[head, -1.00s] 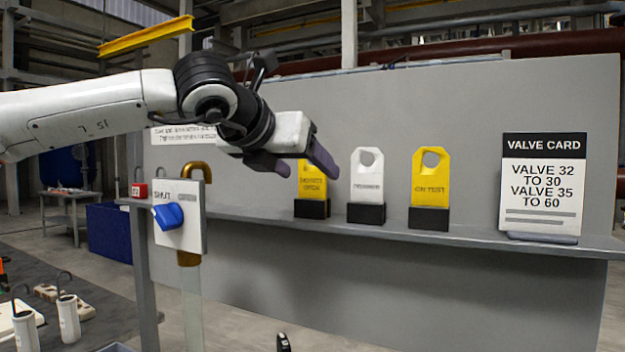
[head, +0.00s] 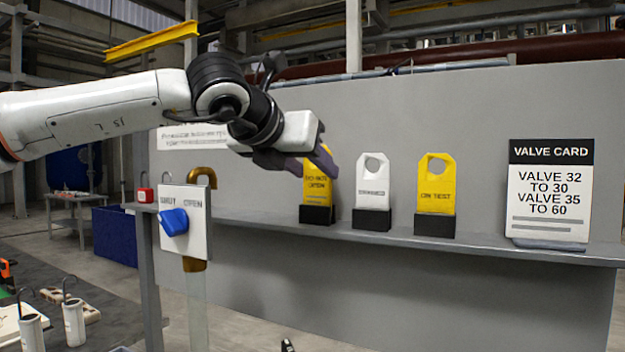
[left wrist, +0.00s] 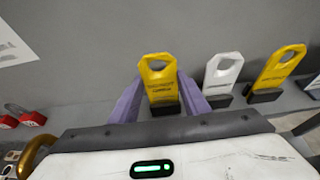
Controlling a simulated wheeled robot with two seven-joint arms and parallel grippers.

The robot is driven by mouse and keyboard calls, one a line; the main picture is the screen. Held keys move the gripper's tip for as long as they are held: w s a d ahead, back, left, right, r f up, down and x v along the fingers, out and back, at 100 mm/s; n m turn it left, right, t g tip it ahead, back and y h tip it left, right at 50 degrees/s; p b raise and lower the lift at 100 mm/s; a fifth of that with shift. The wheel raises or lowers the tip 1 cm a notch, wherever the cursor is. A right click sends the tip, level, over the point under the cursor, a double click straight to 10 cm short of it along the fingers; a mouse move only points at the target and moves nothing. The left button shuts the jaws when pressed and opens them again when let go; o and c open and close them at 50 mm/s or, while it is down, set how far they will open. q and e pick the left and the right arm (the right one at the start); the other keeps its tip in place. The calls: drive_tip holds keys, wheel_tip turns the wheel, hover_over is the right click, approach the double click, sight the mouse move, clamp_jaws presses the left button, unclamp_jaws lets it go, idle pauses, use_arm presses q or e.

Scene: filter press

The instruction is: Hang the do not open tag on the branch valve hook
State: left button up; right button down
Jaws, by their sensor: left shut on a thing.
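The yellow do not open tag (head: 317,183) stands upright in a black holder (head: 317,214) on the grey shelf. It also shows in the left wrist view (left wrist: 159,75), between the two purple fingers. My left gripper (head: 312,162) is shut on this tag near its upper part, and the fingers hide some of it in the head view. The branch valve has a white plate (head: 199,232) marked SHUT and OPEN, a blue handle (head: 173,221) and a brass pipe (head: 201,174) curving above it. I cannot make out a separate hook on it. My right gripper is not in view.
A white tag (head: 372,184) and a yellow ON TEST tag (head: 436,187) stand in holders to the right. A valve card (head: 549,190) stands farther right on the shelf (head: 480,240). A red padlock (head: 144,195) is left of the valve. White hooked cylinders (head: 73,322) stand at lower left.

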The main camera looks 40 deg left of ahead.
use_arm(q)
wheel_tip(320, 180, up, 12)
drive_tip(key=p, duration=0.2)
drive_tip(key=shift+f, duration=0.2)
drive_tip(key=shift+f, duration=0.1)
idle(0.4)
